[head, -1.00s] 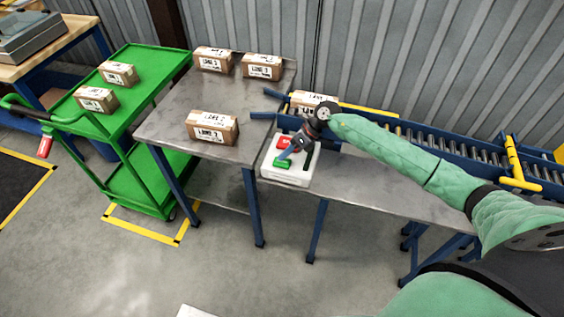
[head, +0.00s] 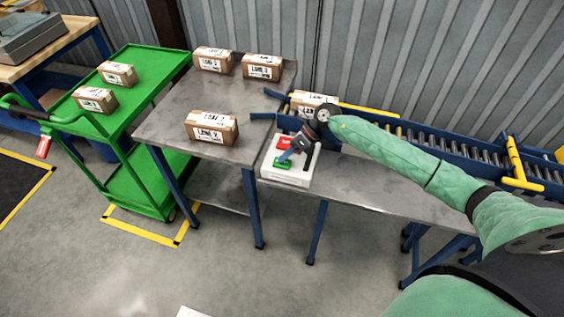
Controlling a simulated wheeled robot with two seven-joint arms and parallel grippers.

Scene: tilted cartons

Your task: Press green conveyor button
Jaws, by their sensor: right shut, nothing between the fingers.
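A white control box (head: 291,178) sits at the left end of the low metal table. It carries a green button (head: 282,165) on its near side and a red button (head: 282,142) behind it. My right gripper (head: 285,157) comes in from the right and points down at the green button. Its fingers are shut and empty. The fingertips overlap the button's upper edge in the picture; I cannot tell whether they touch it. The gripper hides part of the box top. My left gripper is not in view.
The roller conveyor (head: 432,143) runs behind the box, with a carton (head: 313,102) at its left end. Several cartons stand on the grey table (head: 170,115) and the green cart (head: 133,57). My right arm crosses over the low table (head: 380,187).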

